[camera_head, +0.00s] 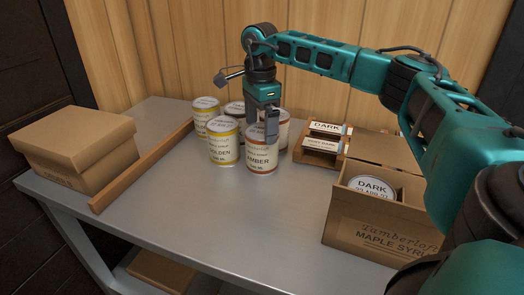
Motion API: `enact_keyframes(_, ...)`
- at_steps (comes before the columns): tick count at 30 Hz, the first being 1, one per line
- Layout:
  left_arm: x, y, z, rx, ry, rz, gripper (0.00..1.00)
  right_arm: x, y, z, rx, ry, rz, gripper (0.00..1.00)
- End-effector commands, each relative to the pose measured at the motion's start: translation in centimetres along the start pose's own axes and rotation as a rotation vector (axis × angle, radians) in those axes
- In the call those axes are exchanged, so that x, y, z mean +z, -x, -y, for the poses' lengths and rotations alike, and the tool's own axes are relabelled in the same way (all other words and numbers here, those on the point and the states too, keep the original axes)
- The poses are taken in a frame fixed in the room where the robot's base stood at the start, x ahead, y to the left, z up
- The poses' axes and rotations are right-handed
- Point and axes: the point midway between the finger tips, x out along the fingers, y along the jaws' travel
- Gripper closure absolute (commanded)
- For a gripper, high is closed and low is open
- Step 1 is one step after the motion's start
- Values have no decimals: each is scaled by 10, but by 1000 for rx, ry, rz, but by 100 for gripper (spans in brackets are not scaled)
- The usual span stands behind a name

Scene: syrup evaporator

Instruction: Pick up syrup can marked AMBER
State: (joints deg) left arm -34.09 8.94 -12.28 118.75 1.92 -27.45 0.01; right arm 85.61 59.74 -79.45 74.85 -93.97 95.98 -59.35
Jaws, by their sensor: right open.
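The syrup can marked AMBER (262,155) stands upright on the grey table, at the front right of a cluster of cans. Its label has an orange-brown band. My right gripper (266,128) points down at this can from above, with its fingers at the can's upper part. The jaws are open, and one finger overlaps the can's top in the picture. I cannot tell whether the fingers touch it. My left gripper does not show.
A can marked GOLDEN (224,148) stands close on the left, with several cans behind. A wooden card holder (318,157) is to the right. An open carton (374,222) holds a DARK can (371,188). A wooden rail (142,168) and a closed carton (75,148) are left. The table front is clear.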

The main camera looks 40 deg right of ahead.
Motion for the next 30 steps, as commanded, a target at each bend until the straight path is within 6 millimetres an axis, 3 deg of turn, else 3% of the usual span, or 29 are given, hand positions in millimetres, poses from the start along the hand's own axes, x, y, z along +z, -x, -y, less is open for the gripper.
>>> enact_keyframes(10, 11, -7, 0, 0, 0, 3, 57, -3, -47, -3, 2, -1, 0, 0)
enact_keyframes(20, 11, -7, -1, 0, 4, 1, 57, -3, -52, -3, 0, -1, 1, 0)
enact_keyframes(30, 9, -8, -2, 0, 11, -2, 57, -2, -52, -3, 0, 0, 1, 33)
